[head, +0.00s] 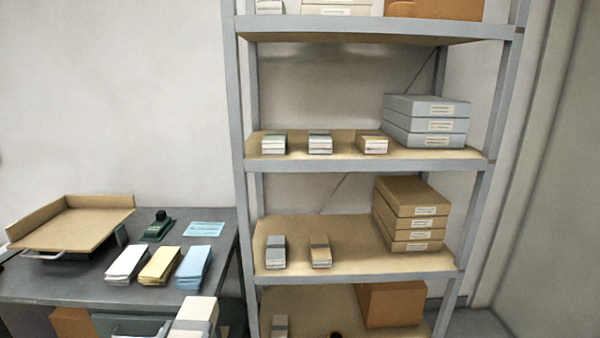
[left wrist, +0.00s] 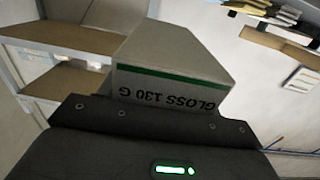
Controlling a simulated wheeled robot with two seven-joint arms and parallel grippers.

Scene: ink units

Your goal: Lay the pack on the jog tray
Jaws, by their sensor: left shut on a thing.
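The jog tray (head: 70,229) is a tan, tilted board with raised walls along its left and back sides. It stands empty at the left of the grey desk. In the left wrist view a pale pack (left wrist: 168,60) with a green stripe and the print "GLOSS 130 G" sticks out beyond my dark left gripper (left wrist: 155,104), which is shut on it. In the head view a whitish pack (head: 196,309) shows at the bottom edge, in front of the desk and right of the tray; the gripper around it is mostly cut off. My right gripper is not in view.
White, yellow and blue paper stacks (head: 160,265) lie on the desk right of the tray, with a dark green device (head: 157,227) and a light blue sheet (head: 204,229) behind. A metal shelf rack (head: 240,150) with banded packs and boxes stands to the right.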

